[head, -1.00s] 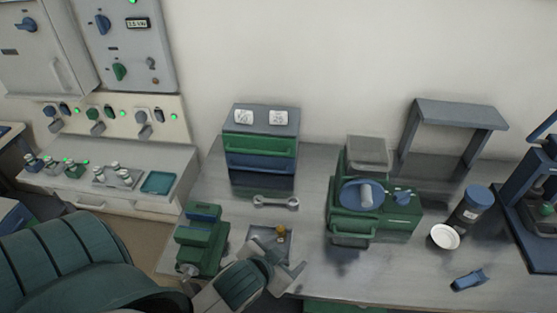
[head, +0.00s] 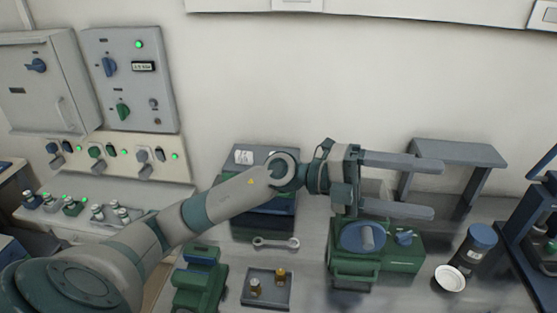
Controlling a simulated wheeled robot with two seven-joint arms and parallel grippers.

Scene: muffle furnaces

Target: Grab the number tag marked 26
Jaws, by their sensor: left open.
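A white number tag (head: 243,157) lies on the top of a small drawer box (head: 262,222) with green and blue drawers. Its number is too small to read surely. The second white tag beside it is mostly or wholly hidden behind my left arm. My left gripper (head: 434,187) is open and empty, its two fingers pointing right, above the green machine and in front of the grey stand in the picture. It is well right of the tags. My right gripper is out of view.
A wrench (head: 276,243) and a tray (head: 268,304) with small brass-coloured pieces lie in front of the drawer box. A green vise (head: 200,280) stands left. The green machine (head: 395,255), grey stand (head: 455,152), dark jar (head: 474,250) and white dish (head: 450,278) stand right.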

